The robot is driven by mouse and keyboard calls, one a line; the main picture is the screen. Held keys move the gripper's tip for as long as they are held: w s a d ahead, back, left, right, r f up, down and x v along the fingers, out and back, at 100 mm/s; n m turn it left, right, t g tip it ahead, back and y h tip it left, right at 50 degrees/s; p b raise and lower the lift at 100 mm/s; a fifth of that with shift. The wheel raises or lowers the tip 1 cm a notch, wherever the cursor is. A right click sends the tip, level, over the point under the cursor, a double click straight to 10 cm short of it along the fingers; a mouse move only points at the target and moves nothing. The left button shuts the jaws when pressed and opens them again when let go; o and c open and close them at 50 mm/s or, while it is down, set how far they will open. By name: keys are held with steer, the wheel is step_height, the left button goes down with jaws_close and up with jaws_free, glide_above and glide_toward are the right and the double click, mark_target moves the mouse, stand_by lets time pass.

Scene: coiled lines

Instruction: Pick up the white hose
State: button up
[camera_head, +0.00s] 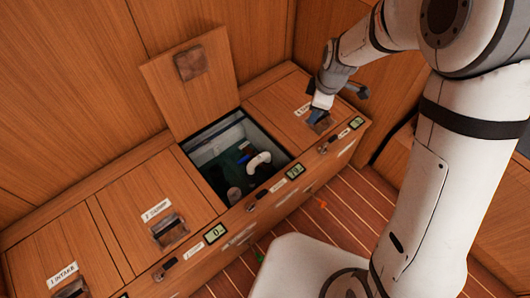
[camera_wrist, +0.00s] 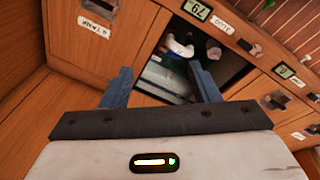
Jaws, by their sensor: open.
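A white hose (camera_head: 259,160), short and curved, shows inside the open compartment (camera_head: 190,151) in the head view. In the wrist view the white hose (camera_wrist: 179,47) shows beyond my fingers, toward the top. Its lower part is hidden in the dark compartment. My gripper (camera_head: 317,116) is above the closed lid to the right of the opening, apart from the hose. In the wrist view my gripper (camera_wrist: 162,85) has its two blue fingers spread with nothing held between them.
A raised wooden lid (camera_head: 190,85) stands open behind the compartment. Closed lids with recessed handles flank the opening, including one (camera_head: 160,205) to its left. Small digital displays (camera_head: 215,233) line the front edge. A dark blue object (camera_head: 245,155) lies beside the hose.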

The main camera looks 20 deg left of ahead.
mark_target(260, 157)
steer(key=a+f+n+b, duration=0.3)
steer(key=a+f, duration=0.2)
steer(key=f, duration=0.6)
steer(key=s+a+f+n+b, duration=0.1)
steer(key=a+f+n+b, duration=0.2)
steer(key=a+f, duration=0.3)
steer(key=s+a+f+n+b, duration=0.1)
steer(key=a+f+n+b, duration=0.2)
steer(key=f, duration=1.3)
steer(key=shift+a+f+n+g, duration=0.1)
steer(key=shift+a+n+g, duration=0.2)
steer(key=shift+a+n, duration=1.05)
steer(key=f, duration=0.1)
steer(key=f+b, duration=0.1)
steer(key=f, duration=0.1)
steer(key=f+b, duration=0.1)
steer(key=f, duration=0.1)
steer(key=shift+w+a+f, duration=0.1)
steer(key=shift+w+a, duration=0.2)
steer(key=shift+a, duration=0.1)
steer(key=c, duration=1.1)
steer(key=shift+c, duration=0.2)
